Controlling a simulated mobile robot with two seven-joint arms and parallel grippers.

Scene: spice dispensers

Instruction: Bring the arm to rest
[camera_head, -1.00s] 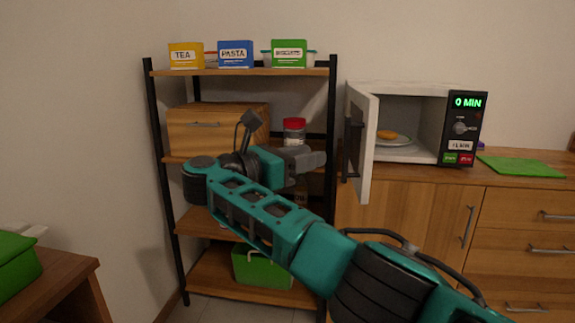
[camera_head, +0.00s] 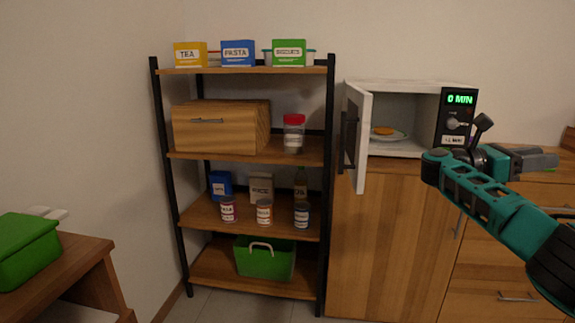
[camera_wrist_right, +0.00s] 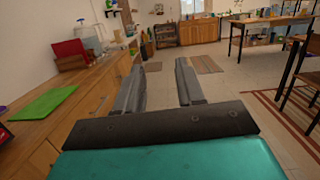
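My right arm comes in from the right edge of the head view, with its gripper (camera_head: 538,160) in front of the cabinet, just right of the microwave (camera_head: 408,147). It hides the microwave panel's lower part and some of the counter. In the right wrist view the gripper's two grey fingers (camera_wrist_right: 158,78) stand apart with nothing between them. The fingers point past the counter into the open room. My left gripper is in neither view.
The microwave door (camera_head: 354,135) stands open, with a plate (camera_head: 392,137) of orange food inside. A shelf rack (camera_head: 245,156) holds several jars and boxes. A green mat (camera_wrist_right: 42,103) lies on the counter. Open floor (camera_wrist_right: 225,85) lies beyond the fingers.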

